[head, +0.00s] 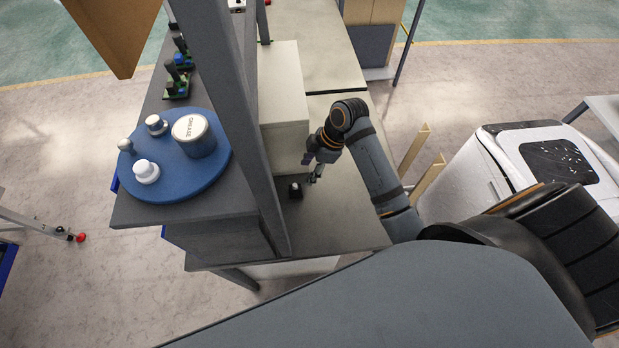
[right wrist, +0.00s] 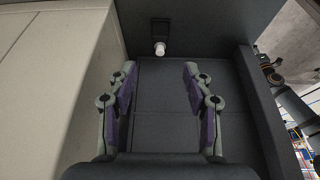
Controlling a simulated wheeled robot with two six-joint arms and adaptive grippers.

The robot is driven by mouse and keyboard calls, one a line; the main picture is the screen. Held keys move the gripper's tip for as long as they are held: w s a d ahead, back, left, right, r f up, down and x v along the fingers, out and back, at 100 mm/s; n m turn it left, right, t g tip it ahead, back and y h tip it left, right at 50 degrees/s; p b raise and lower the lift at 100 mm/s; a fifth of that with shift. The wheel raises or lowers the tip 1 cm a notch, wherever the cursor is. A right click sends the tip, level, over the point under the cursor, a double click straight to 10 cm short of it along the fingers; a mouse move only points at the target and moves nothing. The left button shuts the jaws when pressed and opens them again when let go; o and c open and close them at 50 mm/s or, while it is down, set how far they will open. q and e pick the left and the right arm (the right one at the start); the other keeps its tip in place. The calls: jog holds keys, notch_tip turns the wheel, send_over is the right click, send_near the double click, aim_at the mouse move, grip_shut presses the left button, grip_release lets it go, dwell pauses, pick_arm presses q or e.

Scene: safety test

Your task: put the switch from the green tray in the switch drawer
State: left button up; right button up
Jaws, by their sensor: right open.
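I cannot make out a green tray or a labelled switch drawer. My left gripper is out of view.
A beige box (head: 283,110) stands directly behind the block. A grey upright post (head: 240,110) is to its left. A blue round turntable (head: 175,185) with a grease can (head: 193,135) and small white parts is on a shelf at left, near green circuit boards (head: 177,86).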

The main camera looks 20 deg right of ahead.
aim_at(295, 185)
jog(key=x, duration=0.2)
jog(key=a+x, duration=0.1)
jog(key=x, duration=0.1)
jog(key=shift+p, duration=0.3)
jog(key=shift+f, duration=0.15)
jog(key=shift+d, duration=0.15)
jog(key=shift+p+x, duration=0.75)
jog(key=shift+x, duration=0.4)
jog(key=x, duration=0.2)
jog(key=shift+w+a+f, duration=0.2)
jog(key=shift+a, duration=0.1)
jog(key=shift+f, duration=0.2)
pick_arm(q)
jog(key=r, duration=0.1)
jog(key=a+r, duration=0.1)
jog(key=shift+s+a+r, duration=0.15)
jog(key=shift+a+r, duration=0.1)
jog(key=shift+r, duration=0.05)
pick_arm(e)
grip_shut()
